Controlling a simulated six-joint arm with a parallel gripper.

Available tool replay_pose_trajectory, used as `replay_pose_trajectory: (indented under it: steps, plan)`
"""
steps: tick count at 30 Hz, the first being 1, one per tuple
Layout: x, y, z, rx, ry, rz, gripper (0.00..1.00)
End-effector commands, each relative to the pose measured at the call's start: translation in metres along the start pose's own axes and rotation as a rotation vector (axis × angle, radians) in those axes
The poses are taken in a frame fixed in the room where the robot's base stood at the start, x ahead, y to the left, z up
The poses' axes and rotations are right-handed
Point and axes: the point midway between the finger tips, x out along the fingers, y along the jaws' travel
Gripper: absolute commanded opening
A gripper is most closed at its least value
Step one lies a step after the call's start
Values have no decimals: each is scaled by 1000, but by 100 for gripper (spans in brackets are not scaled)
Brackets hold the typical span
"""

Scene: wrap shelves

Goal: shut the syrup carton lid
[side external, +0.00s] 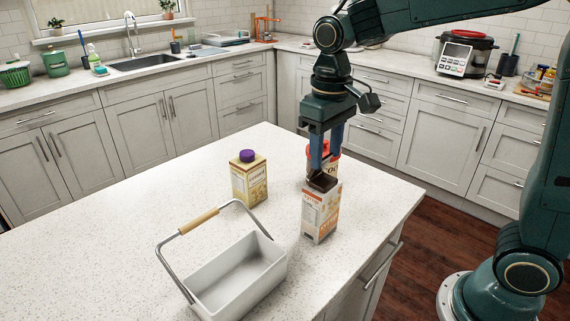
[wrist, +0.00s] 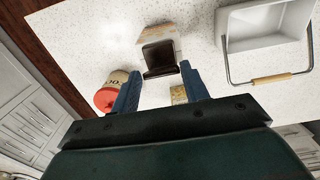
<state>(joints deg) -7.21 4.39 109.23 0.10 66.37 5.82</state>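The syrup carton (side external: 319,214) stands upright on the speckled counter, white with orange print. Its top is open and dark brown inside, as the wrist view of the carton (wrist: 160,32) shows. The brown lid (side external: 322,181) stands raised at one edge of the opening; in the wrist view the lid (wrist: 160,72) is on the side nearer my gripper. My gripper (side external: 325,167) points down just above and behind the carton, its two blue fingers apart with nothing held between them. In the wrist view my gripper (wrist: 159,69) has its fingertips on either side of the lid. I cannot tell whether they touch it.
A tub with a red lid (side external: 328,147) stands close behind the carton, beside a finger; it also shows in the wrist view (wrist: 105,98). A yellow carton with purple cap (side external: 249,181) stands left. A white basket (side external: 207,302) with raised handle sits in front. Counter leftward is clear.

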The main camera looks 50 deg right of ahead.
Motion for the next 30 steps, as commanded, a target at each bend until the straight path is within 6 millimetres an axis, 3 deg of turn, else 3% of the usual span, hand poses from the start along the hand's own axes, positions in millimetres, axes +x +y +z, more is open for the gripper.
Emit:
replay_pose_trajectory:
  steps: [14, 30]
  plan:
    - [0, 0, 4, 0, 48, 0, 22]
    - [10, 0, 22, -2, 337, -1, 22]
